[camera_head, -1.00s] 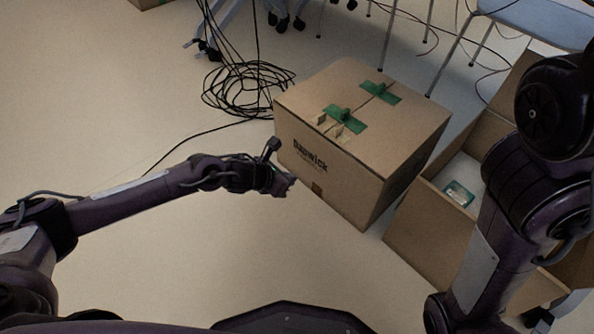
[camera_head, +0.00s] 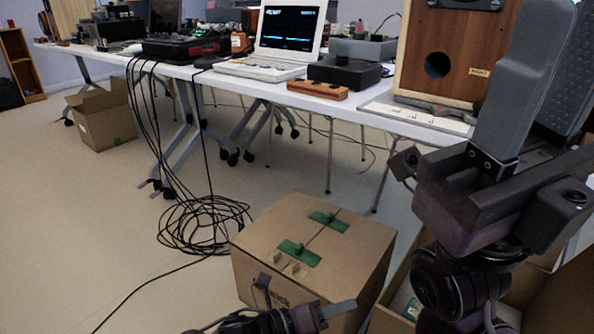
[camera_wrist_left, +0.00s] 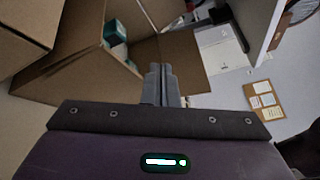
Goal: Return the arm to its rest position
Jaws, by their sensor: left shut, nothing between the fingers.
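My left gripper (camera_head: 345,309) is low in the head view, at the end of the arm along the bottom edge. It appears in front of the closed cardboard box (camera_head: 318,245); I cannot tell whether they touch. In the left wrist view its two grey fingers (camera_wrist_left: 161,84) are together with nothing between them. My right gripper (camera_head: 545,95) stands large at the right of the head view, its fingers pointing up. The ribbed inner face of one finger shows, so it looks open, and I see nothing held. Most of my left arm is out of view.
An open cardboard box (camera_head: 392,290) stands right of the closed one, partly behind my right arm. A long white table (camera_head: 345,108) with a laptop (camera_head: 288,35) and a wooden speaker (camera_head: 447,60) stands behind.

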